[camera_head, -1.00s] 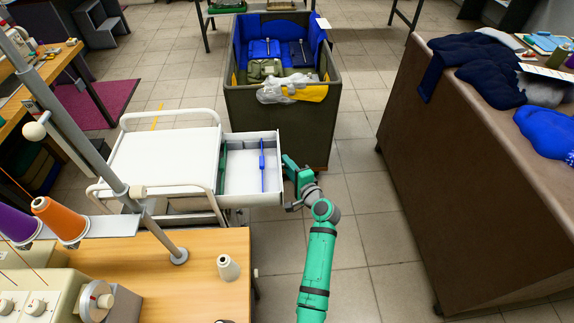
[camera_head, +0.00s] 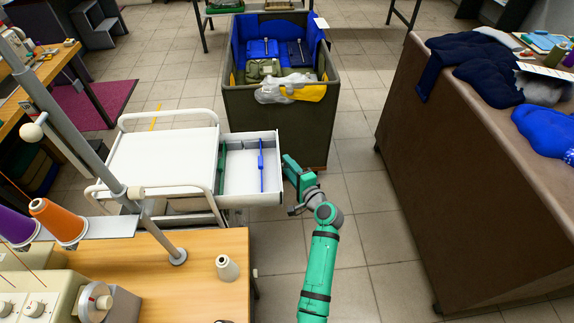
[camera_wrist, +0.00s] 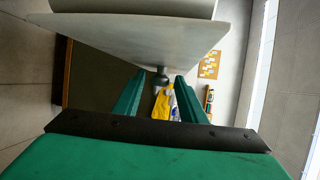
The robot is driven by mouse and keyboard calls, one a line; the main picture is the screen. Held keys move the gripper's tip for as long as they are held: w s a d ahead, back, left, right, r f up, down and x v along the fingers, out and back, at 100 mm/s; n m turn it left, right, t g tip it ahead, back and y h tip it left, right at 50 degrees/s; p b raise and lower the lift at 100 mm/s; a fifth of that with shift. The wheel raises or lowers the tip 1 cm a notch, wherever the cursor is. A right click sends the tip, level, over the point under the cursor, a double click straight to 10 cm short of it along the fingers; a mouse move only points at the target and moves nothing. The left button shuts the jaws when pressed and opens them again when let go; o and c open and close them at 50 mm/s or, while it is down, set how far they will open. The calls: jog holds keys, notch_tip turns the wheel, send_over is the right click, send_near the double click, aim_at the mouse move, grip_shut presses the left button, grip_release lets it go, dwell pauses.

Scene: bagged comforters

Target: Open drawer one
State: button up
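The white cart (camera_head: 165,158) has a drawer (camera_head: 240,185) pulled out to the right in the head view. Inside it lie a blue slim item (camera_head: 261,166) and a green one (camera_head: 223,165). My green gripper (camera_head: 287,168) is just right of the drawer's front, at its outer end. In the wrist view the two fingers (camera_wrist: 160,88) stand apart, with a small dark knob (camera_wrist: 161,76) showing between their tips, beneath the pale drawer front (camera_wrist: 140,35). Gaps show on both sides of the knob, and I see no finger touching it.
A dark bin (camera_head: 290,115) with blue lining and bagged items stands behind the drawer. A wooden table (camera_head: 200,270) with thread cones is in front. A brown counter (camera_head: 460,150) with dark and blue cloth stands at the right. The tiled floor between gripper and counter is free.

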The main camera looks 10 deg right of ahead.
jog(key=v, duration=0.9)
dwell(0.4)
